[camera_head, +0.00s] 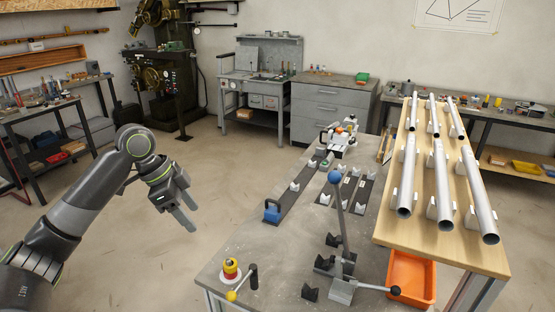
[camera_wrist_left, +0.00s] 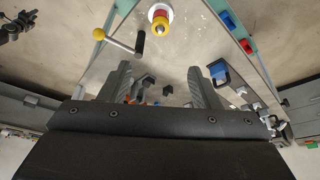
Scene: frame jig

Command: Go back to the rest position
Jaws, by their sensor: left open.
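My left gripper (camera_head: 183,216) is open and empty in the head view. It hangs over the floor to the left of the jig table (camera_head: 239,258), apart from everything. In the left wrist view my two fingers (camera_wrist_left: 160,85) stand wide apart with nothing held between them; the table lies beyond them. My right gripper is not in view.
The jig table carries a red and yellow button (camera_head: 231,268), a crank handle (camera_head: 243,284), a blue clamp (camera_head: 272,211) and a blue-knobbed lever (camera_head: 335,178). Several metal tubes (camera_head: 438,170) lie on a wooden rack (camera_head: 420,215) above an orange bin (camera_head: 411,280). Floor around my left gripper is clear.

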